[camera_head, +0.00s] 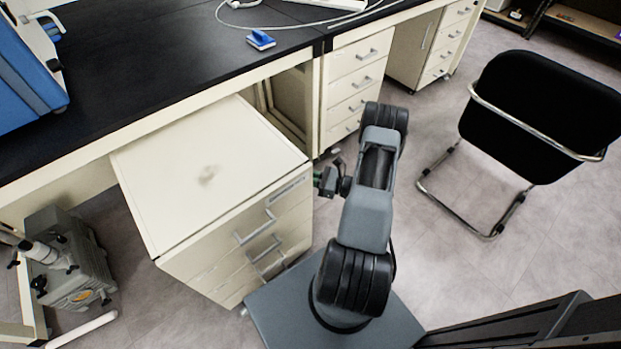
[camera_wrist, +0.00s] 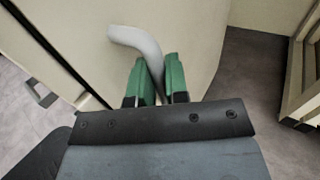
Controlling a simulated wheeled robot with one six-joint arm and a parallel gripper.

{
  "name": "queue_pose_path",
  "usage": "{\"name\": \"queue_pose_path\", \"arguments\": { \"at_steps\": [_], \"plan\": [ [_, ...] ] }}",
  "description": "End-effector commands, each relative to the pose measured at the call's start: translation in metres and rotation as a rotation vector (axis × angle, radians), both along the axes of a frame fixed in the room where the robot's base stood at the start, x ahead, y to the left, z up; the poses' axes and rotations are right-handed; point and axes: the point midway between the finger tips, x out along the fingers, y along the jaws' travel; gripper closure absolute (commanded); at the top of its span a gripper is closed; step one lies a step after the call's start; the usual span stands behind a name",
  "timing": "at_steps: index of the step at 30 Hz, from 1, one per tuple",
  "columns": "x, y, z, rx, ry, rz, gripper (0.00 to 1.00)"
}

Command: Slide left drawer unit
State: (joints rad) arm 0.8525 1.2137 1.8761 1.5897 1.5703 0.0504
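The left drawer unit (camera_head: 170,215) is a cream cabinet with several drawers. It stands at an angle, sticking out from under the black desk, with its drawer front and grey handles (camera_head: 255,227) toward the lower right. My gripper (camera_head: 322,180) is at the right end of its front, near the top corner. In the wrist view, the green fingertips (camera_wrist: 157,82) lie close on both sides of a bent grey handle (camera_wrist: 138,40) in front of a cream face (camera_wrist: 210,50). The handle's lower part is hidden between the fingers.
The black desk (camera_head: 130,65) runs along the back, with a second drawer unit (camera_head: 345,75) under it at the right. A black chair (camera_head: 545,110) stands to the right. A grey pump-like machine (camera_head: 70,265) sits on the floor at left. Open floor lies at right.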

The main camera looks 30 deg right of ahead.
Motion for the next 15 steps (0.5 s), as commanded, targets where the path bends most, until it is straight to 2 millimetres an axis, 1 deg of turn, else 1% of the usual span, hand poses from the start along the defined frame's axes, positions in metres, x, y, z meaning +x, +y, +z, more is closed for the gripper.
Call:
{"name": "queue_pose_path", "arguments": {
  "at_steps": [1, 3, 4, 15],
  "plan": [
    [-0.0022, 0.0056, -0.0005, 0.01, 0.004, 0.015, 0.83],
    [-0.002, 0.0052, -0.0005, 0.008, 0.004, 0.014, 0.77],
    [-0.0021, 0.0048, -0.0005, 0.008, 0.004, 0.013, 0.76],
    [-0.0017, 0.0004, -0.0003, 0.003, 0.003, 0.003, 0.76]
  ]
}}
